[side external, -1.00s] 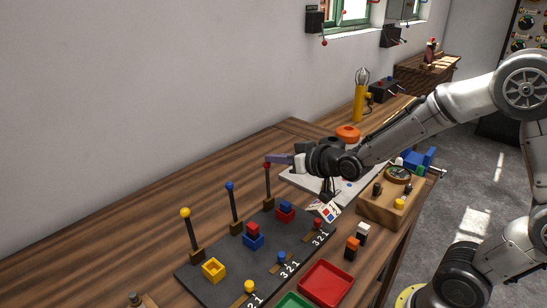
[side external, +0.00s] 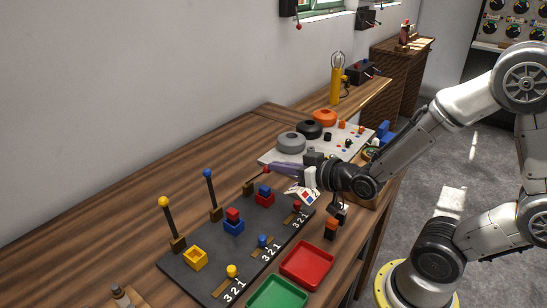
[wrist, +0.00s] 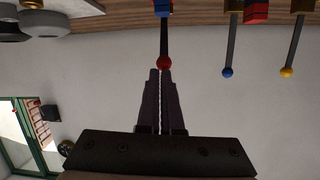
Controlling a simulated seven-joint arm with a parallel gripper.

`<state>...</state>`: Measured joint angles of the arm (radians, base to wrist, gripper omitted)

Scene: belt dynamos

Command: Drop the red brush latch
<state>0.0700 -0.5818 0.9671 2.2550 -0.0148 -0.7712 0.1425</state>
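The red brush latch is a dark rod with a red ball (wrist: 164,62) on top. In the wrist view its ball sits right at my fingertips, with the rod running up to its base. In the side view the red latch (side external: 265,172) leans over to the right from its brown base (side external: 248,188). My gripper (side external: 270,168) is at its upper end; the fingers, also in the wrist view (wrist: 160,72), lie close together with only a thin slit between them and look shut. The ball appears in front of the tips, not clasped; exact contact is hard to tell.
The blue-knobbed latch (side external: 208,174) and yellow-knobbed latch (side external: 163,202) stand upright on the dark board (side external: 205,262). Colored blocks (side external: 234,226) sit between the rows. Red (side external: 307,264) and green (side external: 278,296) trays lie in front. A pale board with round parts (side external: 290,142) is behind.

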